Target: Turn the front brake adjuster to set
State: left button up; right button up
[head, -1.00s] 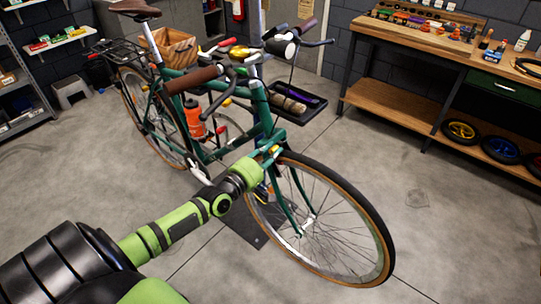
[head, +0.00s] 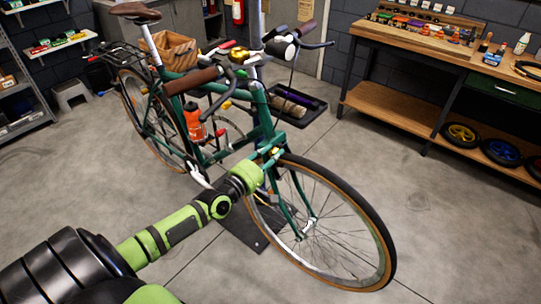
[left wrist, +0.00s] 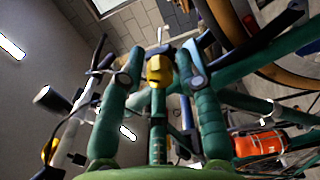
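The green bike (head: 262,118) stands with its front wheel (head: 385,235) toward the lower right. My left arm reaches in from the lower left to the fork crown, with the left gripper (head: 268,158) at the front brake. In the left wrist view, the left gripper's two green fingers (left wrist: 158,72) stand apart, one on either side of a small yellow piece (left wrist: 159,68), apparently the brake adjuster. A narrow gap shows on both sides of it, so the gripper looks open around it. Any mark or set position on the adjuster is too small to read. My right gripper is out of view.
The handlebar with headlamp (head: 281,48) rises above the gripper. An orange bottle (head: 195,122) sits on the frame; a black tray (head: 295,108) is behind. A wooden workbench (head: 372,101) stands at the right, a shelf (head: 57,39) at the left. Open floor lies in front.

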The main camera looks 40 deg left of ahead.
pick_arm(q)
jog(key=s, duration=1.2)
jog(key=shift+a, duration=0.45)
